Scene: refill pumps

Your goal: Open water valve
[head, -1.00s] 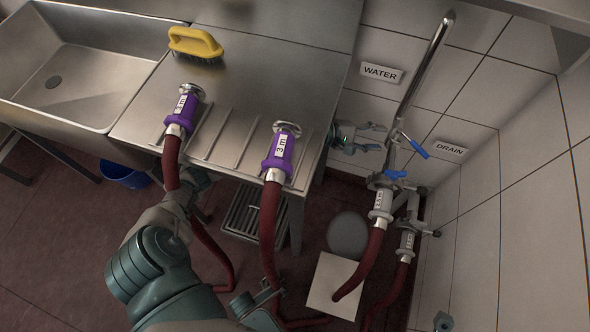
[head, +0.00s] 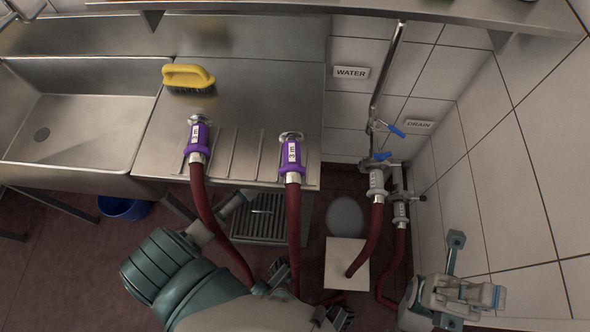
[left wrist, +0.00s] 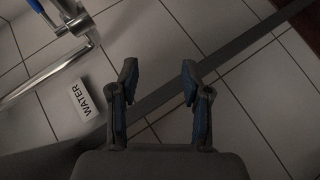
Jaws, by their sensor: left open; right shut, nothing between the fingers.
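A steel water pipe (head: 385,75) runs up the wall beside the WATER sign (head: 350,72). Its lower fittings carry two blue handles, an upper one (head: 396,130) and a lower one (head: 381,156). I cannot tell their exact settings. In the left wrist view, the pipe (left wrist: 60,67) and a blue handle (left wrist: 36,5) are at upper left, with the WATER sign (left wrist: 81,99) below. My left gripper (left wrist: 157,82) is open and empty there, apart from the handle; I cannot make it out in the head view. My right gripper (head: 485,295) is shut and empty at lower right.
Two purple-collared hoses, left (head: 198,140) and right (head: 292,155), hang over the steel counter's (head: 240,85) front. A yellow brush (head: 188,77) lies on it. A DRAIN sign (head: 419,124) is on the wall. A white block (head: 346,262) stands on the floor.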

